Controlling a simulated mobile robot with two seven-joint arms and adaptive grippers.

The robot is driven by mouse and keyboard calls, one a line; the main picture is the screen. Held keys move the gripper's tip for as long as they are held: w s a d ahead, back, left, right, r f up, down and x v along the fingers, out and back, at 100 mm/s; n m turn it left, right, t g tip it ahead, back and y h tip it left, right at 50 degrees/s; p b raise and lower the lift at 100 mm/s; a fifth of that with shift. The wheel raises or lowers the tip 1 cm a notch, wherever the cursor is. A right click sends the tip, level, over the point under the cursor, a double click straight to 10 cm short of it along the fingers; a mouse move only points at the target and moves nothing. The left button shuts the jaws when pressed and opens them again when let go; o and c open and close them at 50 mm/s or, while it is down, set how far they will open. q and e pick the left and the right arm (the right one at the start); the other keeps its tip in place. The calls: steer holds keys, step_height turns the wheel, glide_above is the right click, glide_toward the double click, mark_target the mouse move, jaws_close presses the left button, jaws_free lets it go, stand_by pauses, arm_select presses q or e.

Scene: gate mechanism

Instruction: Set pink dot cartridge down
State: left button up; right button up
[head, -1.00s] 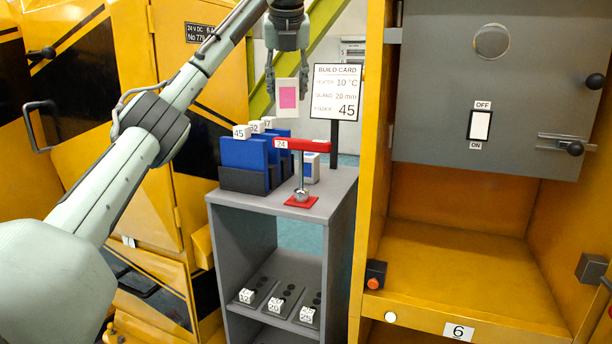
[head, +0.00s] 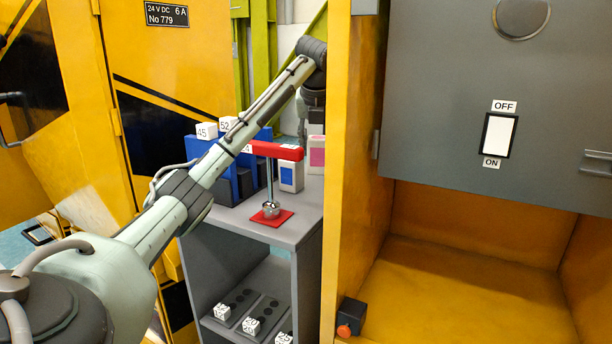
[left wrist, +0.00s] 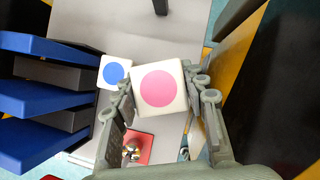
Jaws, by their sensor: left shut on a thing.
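The pink dot cartridge (head: 317,157) is a white block with a pink panel, at the back right of the grey stand's top (head: 310,205). In the left wrist view its end with a round pink dot (left wrist: 158,90) faces me. My left gripper (head: 315,126) is above it, partly hidden by the yellow cabinet edge. In the left wrist view the fingers (left wrist: 158,80) are shut on the cartridge from both sides. The cartridge is at or just above the stand top; I cannot tell whether it touches. My right gripper is not in view.
A blue dot cartridge (head: 290,177) stands close to the left of the pink one. A red-handled tool (head: 271,152) stands on a red base (head: 271,217) in front. Blue plates (head: 200,149) stand in a rack at left. The yellow cabinet (head: 350,150) is close at right.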

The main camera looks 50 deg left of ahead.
mark_target(319, 169)
arm_select(q)
step_height(319, 169, down, 6)
steer(key=shift+f, duration=0.15)
stand_by(0.3)
steer(key=o, duration=1)
steer(key=v, duration=1.2)
